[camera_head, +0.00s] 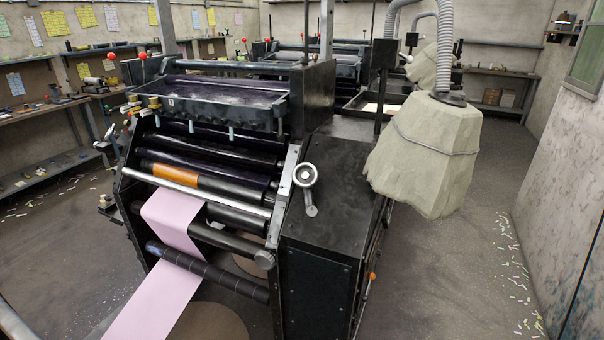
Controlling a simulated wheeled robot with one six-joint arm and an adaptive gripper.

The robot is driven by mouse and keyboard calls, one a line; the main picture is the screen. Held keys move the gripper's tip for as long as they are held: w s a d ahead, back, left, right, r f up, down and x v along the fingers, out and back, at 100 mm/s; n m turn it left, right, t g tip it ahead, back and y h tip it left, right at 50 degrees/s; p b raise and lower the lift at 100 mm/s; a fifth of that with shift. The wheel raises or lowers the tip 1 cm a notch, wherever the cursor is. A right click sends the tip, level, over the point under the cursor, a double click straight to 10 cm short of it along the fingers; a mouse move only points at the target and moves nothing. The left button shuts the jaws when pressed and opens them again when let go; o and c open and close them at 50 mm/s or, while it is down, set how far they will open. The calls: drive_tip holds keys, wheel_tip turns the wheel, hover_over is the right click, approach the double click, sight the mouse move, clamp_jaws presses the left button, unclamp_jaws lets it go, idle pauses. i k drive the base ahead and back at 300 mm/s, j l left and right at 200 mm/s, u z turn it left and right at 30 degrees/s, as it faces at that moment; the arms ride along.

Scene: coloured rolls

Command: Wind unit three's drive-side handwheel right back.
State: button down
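The nearest printing unit (330,228) is a black press with stacked rollers and a pink web (165,265) running down from it. A small label (170,102) is on its ink tray (205,108); its number is too small to read surely. A pale metal handwheel (305,174) sits on the unit's right side frame. A short handle (311,210) hangs below it. I cannot tell how far it is turned, nor which side is the drive side. My gripper is not in view.
A large pale wrapped bulk (425,155) under a grey hose (445,45) overhangs the unit's right side. Other units (315,55) stand behind. Shelves (50,115) line the left wall. An aisle (475,265) with scattered paper scraps runs along the right wall.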

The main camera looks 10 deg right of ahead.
sight(305, 175)
drive_tip(key=i+l+z, duration=0.25)
drive_tip(key=i+l, duration=0.15)
drive_tip(key=i+l+z, duration=0.25)
drive_tip(key=i, duration=0.3)
drive_tip(key=i+l+u, duration=0.2)
drive_tip(key=u, duration=0.15)
drive_tip(key=i+l+u, duration=0.2)
drive_tip(key=l+u, duration=0.15)
